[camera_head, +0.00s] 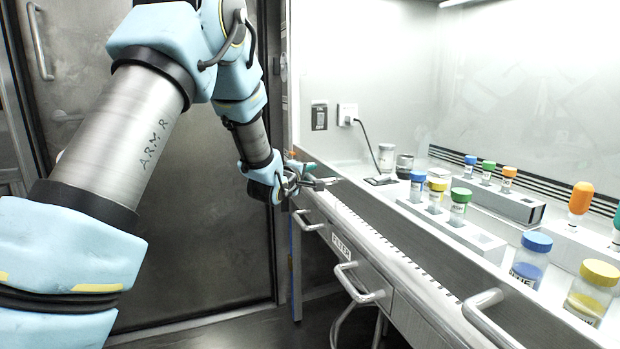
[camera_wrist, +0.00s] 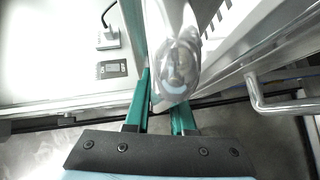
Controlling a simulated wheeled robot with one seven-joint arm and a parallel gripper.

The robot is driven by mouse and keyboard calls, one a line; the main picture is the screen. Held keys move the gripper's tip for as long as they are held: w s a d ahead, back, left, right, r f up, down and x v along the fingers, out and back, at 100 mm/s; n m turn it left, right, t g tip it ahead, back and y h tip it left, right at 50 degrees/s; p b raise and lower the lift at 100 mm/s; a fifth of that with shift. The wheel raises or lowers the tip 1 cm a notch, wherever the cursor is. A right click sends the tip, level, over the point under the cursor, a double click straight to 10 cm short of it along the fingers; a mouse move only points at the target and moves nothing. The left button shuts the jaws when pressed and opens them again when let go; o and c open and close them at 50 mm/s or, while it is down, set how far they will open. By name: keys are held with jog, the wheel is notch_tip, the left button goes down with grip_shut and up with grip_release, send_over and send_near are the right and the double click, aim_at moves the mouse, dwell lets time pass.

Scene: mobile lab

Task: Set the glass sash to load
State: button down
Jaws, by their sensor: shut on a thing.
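My gripper (camera_head: 303,180) is at the front left corner of the lit cabinet, by its front edge. In the wrist view, my gripper's teal fingers (camera_wrist: 163,98) are shut on a shiny rounded handle (camera_wrist: 176,62) in front of the cabinet's edge. The handle's far end runs out of the top of that view. Its join to the cabinet is hidden, and I cannot tell whether it belongs to the glass sash. I cannot make out the sash's pane or its lower edge in either view.
Blue-lidded (camera_head: 531,257) and yellow-lidded jars (camera_head: 594,288) stand inside the cabinet at right, with several small bottles in racks. A wall socket (camera_head: 347,113) is at the cabinet's left. Drawer handles (camera_head: 360,284) stick out below the front edge. A grey door (camera_head: 180,230) stands behind my arm.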

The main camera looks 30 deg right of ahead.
notch_tip(320, 180, up, 43)
jog(key=p, duration=2.1)
jog(key=shift+f, duration=0.1)
jog(key=c, duration=0.8)
grip_release()
jog(key=shift+o, duration=0.2)
jog(key=b+v, duration=0.1)
jog(key=v, duration=0.9)
jog(key=shift+s+a, duration=0.25)
jog(key=shift+a, duration=0.05)
jog(key=shift+f, duration=0.1)
